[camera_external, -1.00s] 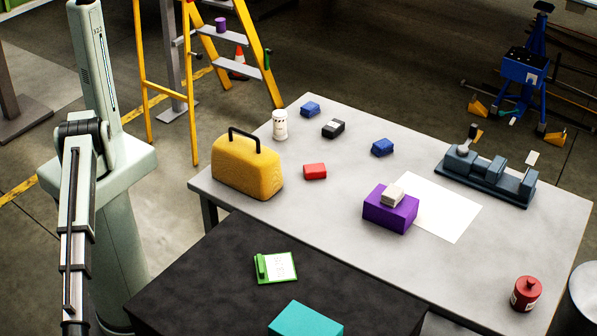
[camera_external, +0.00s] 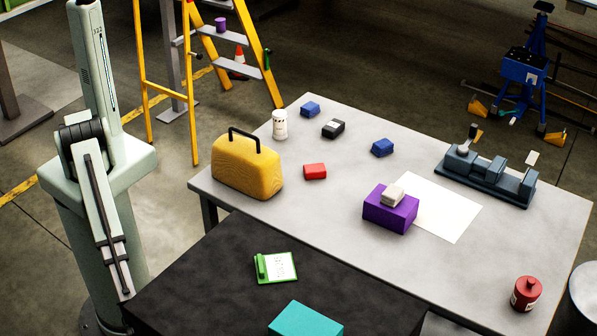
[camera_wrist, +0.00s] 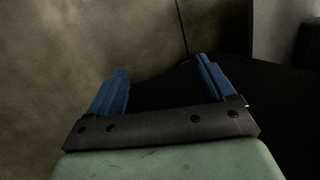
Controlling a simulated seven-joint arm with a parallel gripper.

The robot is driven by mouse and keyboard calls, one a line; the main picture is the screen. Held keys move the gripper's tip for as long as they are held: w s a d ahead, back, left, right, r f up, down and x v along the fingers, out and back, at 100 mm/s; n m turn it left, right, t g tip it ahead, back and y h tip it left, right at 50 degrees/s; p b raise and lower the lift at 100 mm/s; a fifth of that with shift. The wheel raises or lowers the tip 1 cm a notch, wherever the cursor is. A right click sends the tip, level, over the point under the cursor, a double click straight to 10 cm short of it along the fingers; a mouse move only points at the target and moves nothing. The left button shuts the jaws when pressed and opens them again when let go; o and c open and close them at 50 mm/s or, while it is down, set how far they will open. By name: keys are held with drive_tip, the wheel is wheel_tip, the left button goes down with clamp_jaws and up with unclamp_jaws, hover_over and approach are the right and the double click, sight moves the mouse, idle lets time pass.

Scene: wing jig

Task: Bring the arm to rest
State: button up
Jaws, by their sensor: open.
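My gripper (camera_wrist: 162,85) shows in the wrist view with its two blue fingers spread apart and nothing between them. Below it in that view are bare floor and a dark surface. In the external view my arm hangs folded down at the left, beside the dark table (camera_external: 200,290); the gripper itself cannot be made out there.
The grey table (camera_external: 330,235) behind holds a yellow case (camera_external: 246,170), several small blocks, a purple box (camera_external: 390,212), a vise-like fixture (camera_external: 486,178) and a red canister (camera_external: 526,292). A yellow ladder (camera_external: 196,105) stands behind.

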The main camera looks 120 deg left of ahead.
drive_tip(key=s+a+r+n+g+h, duration=0.1)
drive_tip(key=s+a+g+h, duration=0.3)
drive_tip(key=s+a, duration=1.1)
drive_tip(key=s+r+g, duration=0.1)
drive_tip(key=s, duration=0.3)
drive_tip(key=shift+s+a+h, duration=0.25)
drive_tip(key=shift+a+h, duration=0.05)
drive_tip(key=shift+a, duration=0.1)
